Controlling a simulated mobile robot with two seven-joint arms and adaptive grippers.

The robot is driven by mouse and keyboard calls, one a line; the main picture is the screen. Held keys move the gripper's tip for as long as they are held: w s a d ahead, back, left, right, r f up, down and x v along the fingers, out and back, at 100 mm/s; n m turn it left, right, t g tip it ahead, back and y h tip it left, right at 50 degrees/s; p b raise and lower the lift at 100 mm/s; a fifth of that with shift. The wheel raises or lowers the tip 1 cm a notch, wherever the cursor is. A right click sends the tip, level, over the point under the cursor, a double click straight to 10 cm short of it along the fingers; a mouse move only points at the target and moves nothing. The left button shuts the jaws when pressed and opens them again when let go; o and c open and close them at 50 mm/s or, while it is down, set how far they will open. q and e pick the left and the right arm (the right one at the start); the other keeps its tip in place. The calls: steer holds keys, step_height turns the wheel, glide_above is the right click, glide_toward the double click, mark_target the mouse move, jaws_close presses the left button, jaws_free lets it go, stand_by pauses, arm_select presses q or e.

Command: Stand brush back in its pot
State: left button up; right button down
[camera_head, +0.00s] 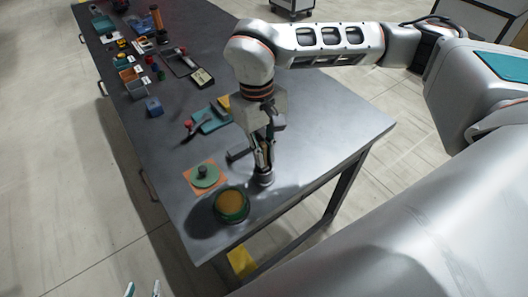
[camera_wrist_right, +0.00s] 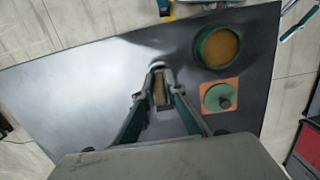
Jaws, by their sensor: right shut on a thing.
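My right gripper (camera_head: 264,162) is over the near right part of the table, pointing down. It is shut on the brush, whose brownish part (camera_wrist_right: 160,90) shows between the fingers in the right wrist view. A small grey round pot (camera_head: 264,180) stands directly below the fingertips; its pale rim (camera_wrist_right: 157,65) shows just past them in the wrist view. The fingers hide the brush's lower end, so I cannot tell how far it is inside the pot. My left gripper (camera_head: 142,290) shows only its fingertips at the bottom edge, apart and empty, off the table.
A green bowl with amber contents (camera_head: 231,206) stands left of the pot, near the table's (camera_head: 330,130) near edge. A green knobbed lid (camera_head: 204,176) lies on an orange mat. A teal tray (camera_head: 212,120) and several small items lie farther back. The table's right side is clear.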

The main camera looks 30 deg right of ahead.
steer(key=c, duration=2.1)
jaws_free()
steer(key=shift+f, duration=0.15)
steer(key=shift+r, duration=0.4)
step_height(320, 180, up, 12)
steer(key=w, duration=0.1)
steer(key=shift+w+f, duration=0.2)
steer(key=shift+f, duration=0.05)
steer(key=shift+a, duration=0.1)
